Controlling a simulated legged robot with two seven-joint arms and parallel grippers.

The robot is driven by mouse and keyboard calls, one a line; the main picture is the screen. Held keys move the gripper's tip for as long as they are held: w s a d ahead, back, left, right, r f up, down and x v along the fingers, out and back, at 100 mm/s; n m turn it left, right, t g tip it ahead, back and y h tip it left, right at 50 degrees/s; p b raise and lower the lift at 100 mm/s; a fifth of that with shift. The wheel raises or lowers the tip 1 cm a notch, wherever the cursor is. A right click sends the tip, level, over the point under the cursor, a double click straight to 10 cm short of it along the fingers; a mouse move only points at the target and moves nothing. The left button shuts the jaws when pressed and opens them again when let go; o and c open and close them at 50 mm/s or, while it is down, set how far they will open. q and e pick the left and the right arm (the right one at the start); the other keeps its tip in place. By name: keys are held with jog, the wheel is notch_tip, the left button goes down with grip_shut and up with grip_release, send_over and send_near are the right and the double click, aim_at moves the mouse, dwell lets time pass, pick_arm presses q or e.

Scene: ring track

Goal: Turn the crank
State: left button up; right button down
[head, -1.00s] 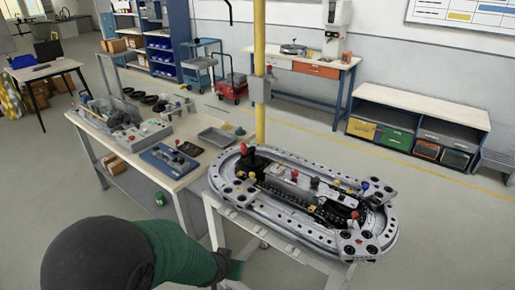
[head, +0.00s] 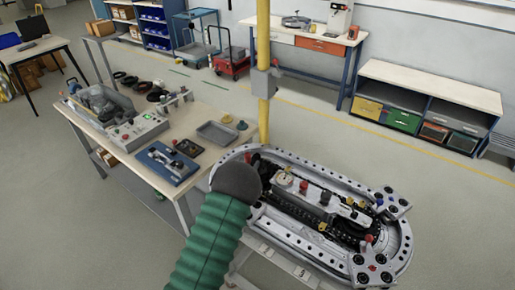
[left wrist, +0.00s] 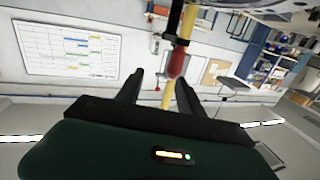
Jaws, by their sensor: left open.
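The ring track (head: 400,240), a grey oval with a black inner machine, stands on a light stand in the head view. My left arm reaches over its left end, and its dark rounded wrist hides the place where the red-knobbed crank stood. In the left wrist view a red knob (left wrist: 177,63) on a dark shaft, apparently the crank handle, shows in line with the gap between the fingers. My left gripper (left wrist: 160,84) is open. Whether the knob is between the fingertips or just beyond them I cannot tell. My right gripper is not in view.
A workbench (head: 205,108) with a tray, a blue case and a grey control box stands left of the track. A yellow post (head: 263,100) rises just behind the track. A low shelf (head: 430,90) with bins is at the back right. The floor right of the track is clear.

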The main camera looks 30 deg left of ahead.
aim_at(254, 160)
pick_arm(q)
jog(key=w+a, duration=0.1)
jog(key=w, duration=0.1)
jog(key=w+a, duration=0.1)
jog(key=w, duration=0.2)
jog(key=w+a+p, duration=0.1)
jog(key=w, duration=0.2)
jog(key=shift+f, duration=0.25)
jog(key=shift+d+r, duration=0.1)
jog(key=shift+d, duration=0.1)
jog(key=shift+o, duration=0.3)
jog(key=shift+a+f, duration=0.25)
jog(key=shift+a, duration=0.4)
jog(key=c, duration=0.7)
jog(key=shift+a, duration=0.1)
grip_shut()
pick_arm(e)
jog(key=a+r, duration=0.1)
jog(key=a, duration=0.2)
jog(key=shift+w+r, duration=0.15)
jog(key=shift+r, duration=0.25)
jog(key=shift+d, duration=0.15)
